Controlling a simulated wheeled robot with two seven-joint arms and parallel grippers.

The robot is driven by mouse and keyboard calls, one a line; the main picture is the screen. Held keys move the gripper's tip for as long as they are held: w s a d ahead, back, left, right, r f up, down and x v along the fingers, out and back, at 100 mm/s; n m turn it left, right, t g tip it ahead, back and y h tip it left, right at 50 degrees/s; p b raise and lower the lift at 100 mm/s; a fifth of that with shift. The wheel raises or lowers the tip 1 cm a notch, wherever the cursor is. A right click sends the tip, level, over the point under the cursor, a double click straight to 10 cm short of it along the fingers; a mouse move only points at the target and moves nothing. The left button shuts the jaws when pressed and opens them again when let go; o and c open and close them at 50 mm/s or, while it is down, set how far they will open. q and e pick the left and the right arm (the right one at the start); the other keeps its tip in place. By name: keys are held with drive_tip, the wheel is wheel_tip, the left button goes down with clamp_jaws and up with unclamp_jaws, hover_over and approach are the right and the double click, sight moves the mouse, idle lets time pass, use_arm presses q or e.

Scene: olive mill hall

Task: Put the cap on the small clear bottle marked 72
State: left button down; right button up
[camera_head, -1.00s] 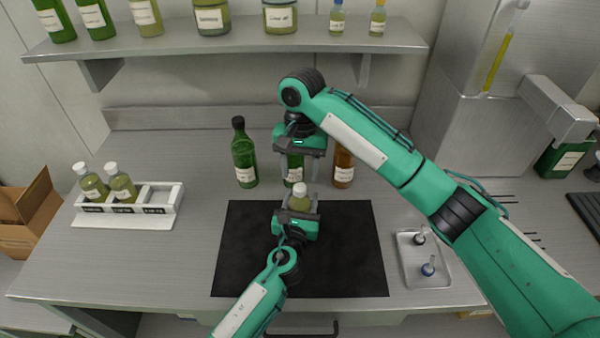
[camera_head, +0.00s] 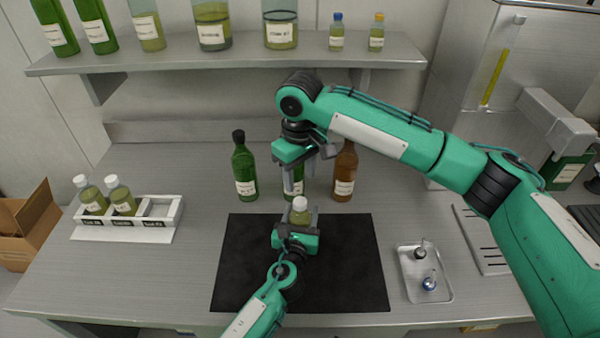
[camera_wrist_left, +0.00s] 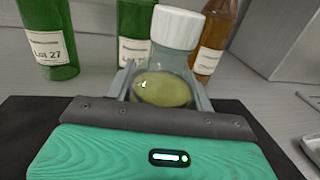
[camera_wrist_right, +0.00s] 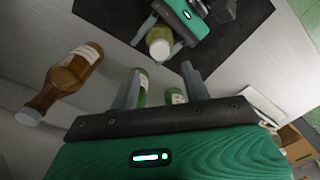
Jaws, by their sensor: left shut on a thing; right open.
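A small clear bottle (camera_head: 301,214) with greenish-yellow contents stands upright in my left gripper (camera_head: 298,222), over the black mat. The left wrist view shows the bottle (camera_wrist_left: 163,88) between the fingers, with a white cap (camera_wrist_left: 178,27) on its top. My right gripper (camera_head: 308,172) is open and empty, tilted behind the bottle and in front of the back row of bottles. The right wrist view shows its spread fingers (camera_wrist_right: 162,88) and the capped bottle (camera_wrist_right: 159,45) beyond them, apart from them.
A green bottle (camera_head: 244,170), another green one partly hidden, and a brown bottle (camera_head: 345,172) stand behind the mat (camera_head: 340,270). A white rack (camera_head: 160,212) at left holds two capped bottles. A metal tray (camera_head: 410,292) with small stoppers lies right. A shelf (camera_head: 230,58) hangs above.

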sight(300, 201)
idle(0.4)
drive_tip(key=shift+f, duration=4)
drive_tip(key=c, duration=1)
drive_tip(key=o, duration=1.1)
drive_tip(key=shift+o, duration=0.2)
wheel_tip(300, 201, up, 12)
